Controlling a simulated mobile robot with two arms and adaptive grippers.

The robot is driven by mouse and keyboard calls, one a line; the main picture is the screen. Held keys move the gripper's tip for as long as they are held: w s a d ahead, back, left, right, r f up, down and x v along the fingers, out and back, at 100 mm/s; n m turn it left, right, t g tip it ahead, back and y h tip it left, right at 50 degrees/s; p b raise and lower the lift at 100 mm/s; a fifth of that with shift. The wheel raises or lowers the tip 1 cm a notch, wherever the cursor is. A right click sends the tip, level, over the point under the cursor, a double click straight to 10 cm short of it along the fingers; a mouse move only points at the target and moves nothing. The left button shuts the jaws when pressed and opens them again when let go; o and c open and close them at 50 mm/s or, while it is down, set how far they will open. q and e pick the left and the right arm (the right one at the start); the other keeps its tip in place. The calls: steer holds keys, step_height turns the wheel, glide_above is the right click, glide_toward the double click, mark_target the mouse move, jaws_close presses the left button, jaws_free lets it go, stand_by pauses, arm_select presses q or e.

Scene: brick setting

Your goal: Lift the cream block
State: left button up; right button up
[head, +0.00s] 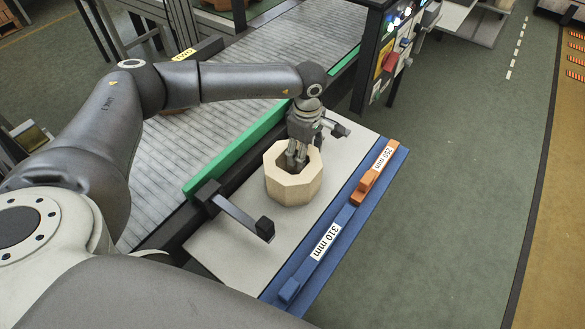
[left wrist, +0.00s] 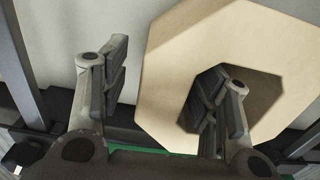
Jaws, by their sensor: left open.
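The cream block (head: 293,185) is an octagonal ring with a hole through its middle, sitting on the pale grey work surface (head: 225,245) in the head view. My left gripper (head: 297,155) comes down over its far side, with fingers showing at the hole. In the left wrist view the cream block (left wrist: 170,105) fills the right half. There my open left gripper (left wrist: 166,80) has one finger over or in the hole and the other outside the block's edge. The block's wall shows between them. How deep the fingers reach is unclear. My right gripper is out of view.
A blue rail (head: 335,240) with an orange piece (head: 374,185) and size labels runs along the surface's right edge. A black bar (head: 238,212) stands at the front left. A green strip (head: 230,155) borders the roller conveyor (head: 190,150) behind.

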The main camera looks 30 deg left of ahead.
arm_select(q)
step_height(320, 180, down, 2)
steer(key=shift+s+f, duration=0.1)
steer(key=shift+f, duration=0.3)
steer(key=shift+c, duration=1.6)
steer(key=c, duration=0.5)
jaws_close()
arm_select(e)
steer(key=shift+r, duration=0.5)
